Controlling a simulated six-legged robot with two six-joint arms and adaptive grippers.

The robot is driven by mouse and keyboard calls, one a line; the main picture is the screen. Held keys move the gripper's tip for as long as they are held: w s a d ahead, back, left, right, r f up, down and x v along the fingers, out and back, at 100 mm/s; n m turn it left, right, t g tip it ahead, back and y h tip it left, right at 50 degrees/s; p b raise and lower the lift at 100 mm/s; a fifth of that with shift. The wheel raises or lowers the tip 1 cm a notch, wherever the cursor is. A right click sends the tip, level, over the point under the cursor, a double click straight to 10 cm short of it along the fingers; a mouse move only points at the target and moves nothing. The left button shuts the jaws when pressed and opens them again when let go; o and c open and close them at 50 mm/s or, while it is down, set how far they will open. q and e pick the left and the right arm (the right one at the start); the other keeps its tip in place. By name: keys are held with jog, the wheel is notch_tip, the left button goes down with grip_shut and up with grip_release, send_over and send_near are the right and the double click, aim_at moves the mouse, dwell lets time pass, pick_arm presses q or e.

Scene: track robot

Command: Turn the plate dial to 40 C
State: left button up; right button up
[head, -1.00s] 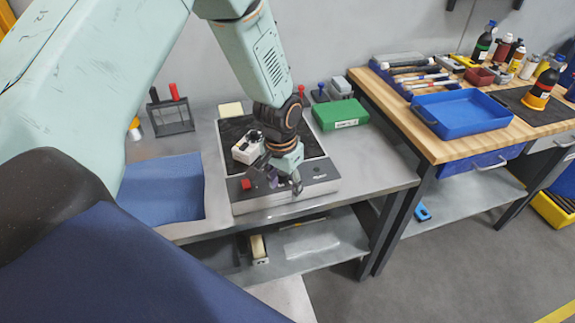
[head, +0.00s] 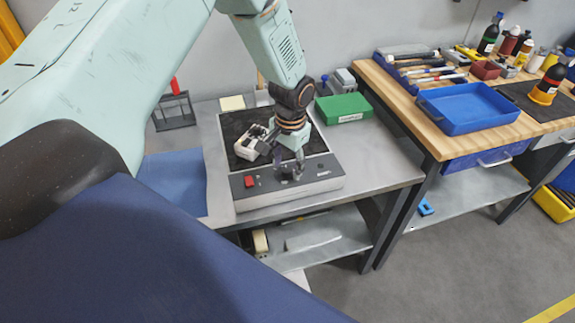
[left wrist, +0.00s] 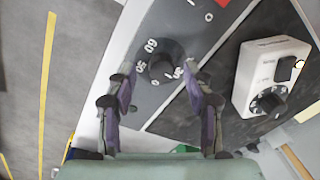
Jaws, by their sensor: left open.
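The hot plate (head: 240,202) stands on the grey bench, with a black top and a grey front panel with a red switch (head: 249,182). In the left wrist view, its black plate dial (left wrist: 162,68) shows numbers around its skirt. My left gripper (head: 287,173) points down over the front panel; in the head view it hides the dial. In the left wrist view, the open fingers of my left gripper (left wrist: 160,88) stand on either side of the dial; I cannot tell whether they touch it. My right gripper is not in view.
A white box with a black knob (left wrist: 268,78) rests on the black top, close beside my gripper. A green box (head: 342,107) and a blue mat (head: 172,185) flank the plate. A wooden bench with a blue tray (head: 468,108) stands right.

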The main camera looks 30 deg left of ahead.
pick_arm(q)
jog(key=shift+f, duration=0.4)
jog(key=shift+w+a+f, duration=0.1)
jog(key=shift+w+f, duration=0.1)
jog(key=shift+f, duration=0.1)
jog(key=shift+s+r, duration=0.15)
jog(key=shift+s, duration=0.05)
jog(key=c, duration=0.5)
grip_shut()
